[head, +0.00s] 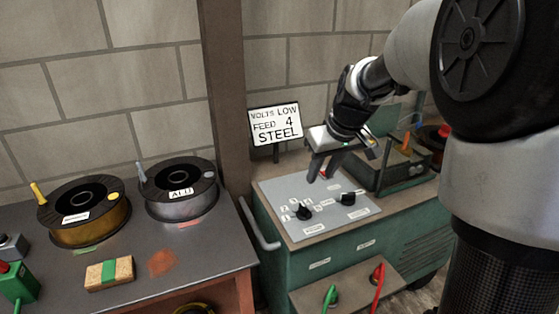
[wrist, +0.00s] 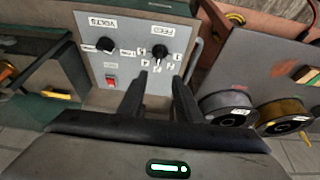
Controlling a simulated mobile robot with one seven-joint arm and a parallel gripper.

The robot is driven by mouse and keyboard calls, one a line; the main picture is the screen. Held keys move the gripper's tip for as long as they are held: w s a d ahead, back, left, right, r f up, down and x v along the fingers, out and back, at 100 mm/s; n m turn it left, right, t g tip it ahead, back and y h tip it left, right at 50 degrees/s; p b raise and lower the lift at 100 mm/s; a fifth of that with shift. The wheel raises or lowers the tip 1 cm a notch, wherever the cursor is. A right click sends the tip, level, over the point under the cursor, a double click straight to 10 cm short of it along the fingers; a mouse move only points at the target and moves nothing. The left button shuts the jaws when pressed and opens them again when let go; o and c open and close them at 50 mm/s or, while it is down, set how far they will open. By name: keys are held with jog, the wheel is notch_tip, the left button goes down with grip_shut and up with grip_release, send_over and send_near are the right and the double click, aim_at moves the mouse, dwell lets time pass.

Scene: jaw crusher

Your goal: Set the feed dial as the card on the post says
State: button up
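The white card (head: 276,124) by the post reads "VOLTS LOW", "FEED 4", "STEEL". The feed dial (head: 304,213) is a black knob on the grey panel (head: 310,232), at the panel's left in the head view. It also shows in the wrist view (wrist: 159,52), near the label "FEED", with small number tags around it. I cannot read which number it points at. My gripper (head: 323,174) is above the panel, pointing down, its fingers apart and empty. In the wrist view its fingertips (wrist: 161,76) are near the feed dial, with no contact visible.
The volts dial (head: 347,199) is beside the feed dial. A red switch (wrist: 111,81) is on the panel. Red and green plugs (head: 376,277) are below.

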aim_at(305, 208)
jog(key=b+x, duration=0.4)
jog(key=x, duration=1.4)
grip_shut()
